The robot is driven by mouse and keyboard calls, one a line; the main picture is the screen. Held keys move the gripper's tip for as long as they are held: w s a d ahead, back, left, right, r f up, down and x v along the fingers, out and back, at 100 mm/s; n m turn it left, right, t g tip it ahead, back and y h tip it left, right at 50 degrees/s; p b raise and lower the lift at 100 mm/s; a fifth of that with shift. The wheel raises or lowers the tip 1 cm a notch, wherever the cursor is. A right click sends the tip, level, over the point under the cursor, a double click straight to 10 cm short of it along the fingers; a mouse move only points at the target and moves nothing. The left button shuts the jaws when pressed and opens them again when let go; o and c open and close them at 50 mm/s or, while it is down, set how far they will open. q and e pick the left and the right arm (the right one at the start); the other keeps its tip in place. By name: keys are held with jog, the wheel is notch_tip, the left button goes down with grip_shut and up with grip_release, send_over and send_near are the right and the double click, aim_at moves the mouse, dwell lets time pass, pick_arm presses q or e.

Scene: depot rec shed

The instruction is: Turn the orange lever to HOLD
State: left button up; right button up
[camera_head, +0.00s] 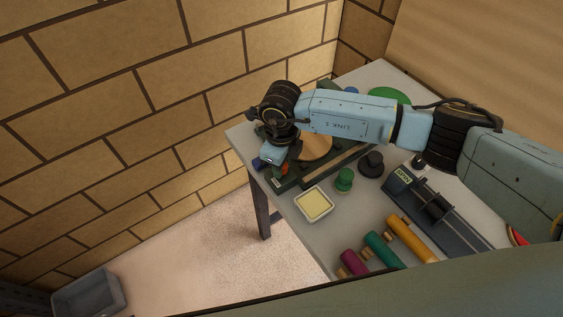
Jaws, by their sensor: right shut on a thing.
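A small orange-red part, likely the orange lever (284,169), shows right beside the fingers. The gripper and wrist hide most of it, so its angle cannot be told. A small pale green label (277,183) is on the base's near end, too small to read. I cannot make out a HOLD mark. My left gripper is not in view.
A cream square dish (314,204), a green knobbed piece (344,180) and a black round piece (371,164) stand close by. Orange (412,238), teal (383,249) and magenta (353,263) cylinders lie nearer. A dark labelled holder (440,212) is to the right. A grey bin (90,296) is on the floor.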

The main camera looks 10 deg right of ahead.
jog(key=shift+r+m, duration=0.1)
jog(key=shift+m, duration=0.2)
jog(key=o, duration=1)
notch_tip(320, 180, up, 13)
jog(key=shift+a+r+b, duration=0.1)
jog(key=shift+r+b, duration=0.05)
jog(key=shift+b, duration=0.45)
